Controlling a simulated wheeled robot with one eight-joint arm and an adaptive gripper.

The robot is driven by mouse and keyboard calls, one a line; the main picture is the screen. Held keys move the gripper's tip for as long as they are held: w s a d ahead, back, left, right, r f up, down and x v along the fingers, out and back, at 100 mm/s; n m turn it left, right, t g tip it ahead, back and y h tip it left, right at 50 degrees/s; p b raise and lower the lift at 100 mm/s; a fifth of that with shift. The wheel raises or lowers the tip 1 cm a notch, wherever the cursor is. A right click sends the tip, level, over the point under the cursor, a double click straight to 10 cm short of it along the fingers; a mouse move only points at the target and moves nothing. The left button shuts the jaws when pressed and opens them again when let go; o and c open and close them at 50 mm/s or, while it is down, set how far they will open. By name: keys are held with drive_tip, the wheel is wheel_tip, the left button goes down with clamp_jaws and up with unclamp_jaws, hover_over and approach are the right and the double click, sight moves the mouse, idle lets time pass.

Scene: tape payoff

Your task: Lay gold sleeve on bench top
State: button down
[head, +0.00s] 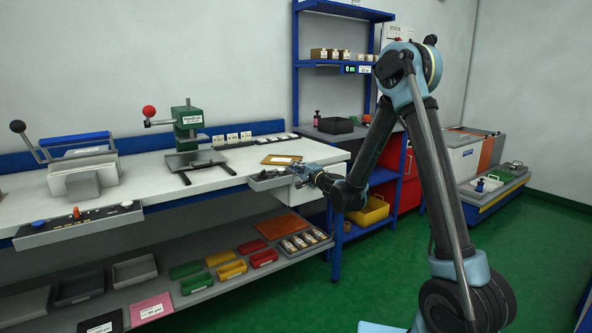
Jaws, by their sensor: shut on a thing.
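The gold sleeve (281,160) is a flat, tan-gold piece with a small white label. It is level, at the right end of the white bench top (225,176). My gripper (296,170) reaches in from the right, low over the bench's right end, and is shut at the near right edge of the sleeve. The fingertips are small and partly hidden by the gripper body. I cannot tell whether the sleeve touches the bench top or is slightly above it.
A grey tray (268,180) sits at the bench's front edge beside my gripper. A green press (188,130) and a sealer (80,165) stand to the left. The lower shelf (215,296) holds several coloured bins. A blue rack (296,75) stands behind on the right.

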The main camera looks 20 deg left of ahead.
drive_tip(key=c, duration=1.7)
unclamp_jaws()
drive_tip(key=v, duration=1.2)
drive_tip(key=shift+r, duration=0.1)
